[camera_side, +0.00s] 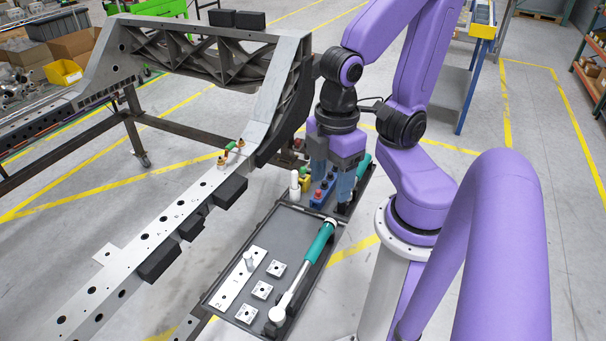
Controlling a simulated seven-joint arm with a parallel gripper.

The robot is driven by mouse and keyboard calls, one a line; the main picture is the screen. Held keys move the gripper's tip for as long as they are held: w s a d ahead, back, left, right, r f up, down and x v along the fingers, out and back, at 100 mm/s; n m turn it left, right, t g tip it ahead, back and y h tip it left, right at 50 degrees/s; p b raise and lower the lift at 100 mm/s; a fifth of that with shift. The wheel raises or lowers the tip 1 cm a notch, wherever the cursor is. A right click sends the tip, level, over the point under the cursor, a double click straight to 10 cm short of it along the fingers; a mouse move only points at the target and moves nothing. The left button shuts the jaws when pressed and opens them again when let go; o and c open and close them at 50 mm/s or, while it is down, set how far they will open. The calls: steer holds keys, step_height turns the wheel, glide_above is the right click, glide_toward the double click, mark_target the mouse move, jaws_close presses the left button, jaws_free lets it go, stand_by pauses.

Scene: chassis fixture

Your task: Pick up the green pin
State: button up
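A small green piece (230,146), which may be the green pin, shows on the chassis rail (181,208) between two brass-coloured fittings. It is too small to make out its shape. My gripper (331,190) points down over the far part of the dark tray, well to the right of that green piece. Its two blue-grey fingers stand apart, and I see nothing held between them. A blue block (318,198) with red spots sits low beside the fingers and is partly hidden by them.
The near dark tray (262,226) holds a teal-handled wrench (318,243), a drilled metal plate (238,278) and several small square plates. A white pin (295,185) and yellow pieces (306,183) stand left of my gripper. The chassis frame (208,55) rises at the back left.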

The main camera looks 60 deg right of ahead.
steer(key=w+d+f+m+t+h, duration=0.25)
steer(key=w+m, duration=0.55)
steer(key=w, duration=0.6)
steer(key=w+d+f+m+h, duration=0.1)
steer(key=w+d+f+m, duration=0.25)
steer(key=w+d, duration=0.25)
steer(key=w+d+f+m+h, duration=0.1)
steer(key=w+d+f+m, duration=0.1)
steer(key=w+d+m, duration=0.4)
steer(key=m+g, duration=0.2)
steer(key=m, duration=0.9)
glide_above(303, 168)
steer(key=s+a, duration=0.1)
steer(key=a, duration=0.1)
steer(key=shift+t, duration=0.25)
step_height(303, 168, down, 28)
steer(key=shift+s+r, duration=0.1)
steer(key=shift+r, duration=0.15)
steer(key=x, duration=0.4)
steer(key=shift+w+a, duration=0.2)
steer(key=shift+w, duration=0.1)
steer(key=shift+d+f, duration=0.25)
steer(key=shift+f, duration=0.4)
